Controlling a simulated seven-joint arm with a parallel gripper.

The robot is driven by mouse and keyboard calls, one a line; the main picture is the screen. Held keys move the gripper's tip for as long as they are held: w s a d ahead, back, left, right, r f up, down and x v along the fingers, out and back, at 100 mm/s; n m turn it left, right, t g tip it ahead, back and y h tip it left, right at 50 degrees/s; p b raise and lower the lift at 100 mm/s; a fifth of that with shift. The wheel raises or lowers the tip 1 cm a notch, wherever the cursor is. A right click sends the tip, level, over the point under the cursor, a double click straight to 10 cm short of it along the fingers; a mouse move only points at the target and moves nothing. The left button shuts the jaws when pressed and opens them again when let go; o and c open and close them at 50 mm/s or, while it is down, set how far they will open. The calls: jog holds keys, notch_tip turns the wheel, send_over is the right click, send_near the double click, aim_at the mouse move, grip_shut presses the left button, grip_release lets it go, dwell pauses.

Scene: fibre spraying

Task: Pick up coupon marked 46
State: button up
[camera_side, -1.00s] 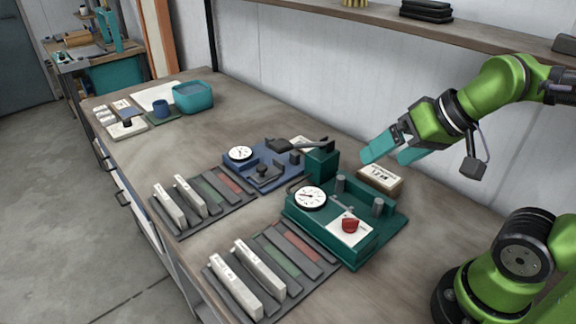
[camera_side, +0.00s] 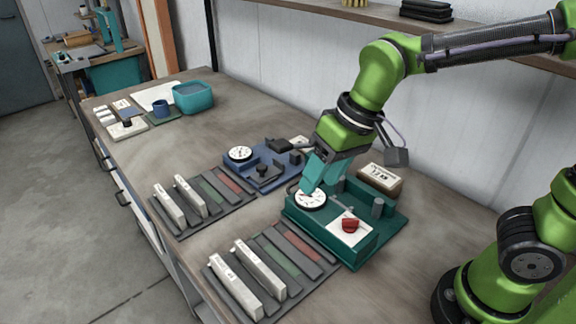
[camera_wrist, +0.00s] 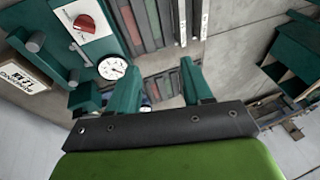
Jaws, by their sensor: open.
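White bar-shaped coupons stand in two dark slotted racks. The near rack (camera_side: 290,252) holds one coupon (camera_side: 235,287) at its left and another coupon (camera_side: 259,268) beside it. The far rack (camera_side: 222,205) holds two more, a left coupon (camera_side: 169,206) and a right coupon (camera_side: 189,196). Their markings are too small to read, so I cannot tell which is 46. My gripper (camera_side: 317,176) is open and empty, pointing down over the green gauge fixture's rear left part. In the wrist view its teal fingers (camera_wrist: 158,88) are apart, with two white coupons (camera_wrist: 182,22) above them.
The green fixture (camera_side: 370,243) has a dial (camera_side: 310,198) and a red knob (camera_side: 350,224). A blue fixture (camera_side: 264,178) stands behind the far rack. A labelled box (camera_side: 380,180) stands at the right.

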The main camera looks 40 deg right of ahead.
jog(key=w+a+f+n+g+h, duration=0.1)
jog(key=w+a+f+g, duration=0.15)
jog(key=a, duration=0.55)
jog(key=w+a+f+n+g+h, duration=0.1)
jog(key=w+a+f+h, duration=0.15)
jog(key=a, duration=0.55)
jog(key=m, duration=0.2)
send_over(233, 279)
jog(key=shift+t+y, duration=0.25)
jog(key=shift+y, duration=0.1)
jog(key=f, duration=0.9)
jog(key=shift+s+f, duration=0.2)
jog(key=shift+f, duration=0.2)
jog(key=shift+w+f, duration=0.15)
jog(key=shift+f, duration=2.65)
grip_shut()
